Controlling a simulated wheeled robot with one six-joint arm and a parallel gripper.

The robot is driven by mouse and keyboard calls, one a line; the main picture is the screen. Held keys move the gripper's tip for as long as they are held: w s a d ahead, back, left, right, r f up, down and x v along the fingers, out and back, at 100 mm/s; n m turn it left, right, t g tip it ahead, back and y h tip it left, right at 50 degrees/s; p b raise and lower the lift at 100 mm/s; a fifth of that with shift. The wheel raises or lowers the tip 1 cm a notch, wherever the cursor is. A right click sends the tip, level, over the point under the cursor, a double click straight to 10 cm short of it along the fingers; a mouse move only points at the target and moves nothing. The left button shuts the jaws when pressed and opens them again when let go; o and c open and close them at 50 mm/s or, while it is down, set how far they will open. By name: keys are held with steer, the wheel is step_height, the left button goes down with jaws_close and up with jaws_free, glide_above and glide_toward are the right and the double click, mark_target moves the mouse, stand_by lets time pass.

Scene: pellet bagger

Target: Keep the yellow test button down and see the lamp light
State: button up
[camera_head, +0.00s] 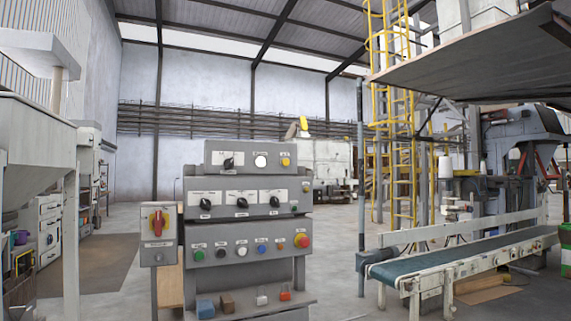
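A grey control panel (245,232) stands upright in the middle of the head camera view, in stacked sections. A small yellow button (285,162) sits at the right of its top box (214,158). Left of the button is a round white face (260,161), which may be the lamp; I cannot tell whether it is lit. A black rotary knob (229,163) is further left. Nothing is seen touching the yellow button. My gripper is not in view.
Lower panel rows hold several knobs and buttons, including a red one (303,241). A red-handled switch box (158,235) stands at left. A conveyor (460,262) is at right, a hopper (35,145) at far left. Floor shows between panel and conveyor.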

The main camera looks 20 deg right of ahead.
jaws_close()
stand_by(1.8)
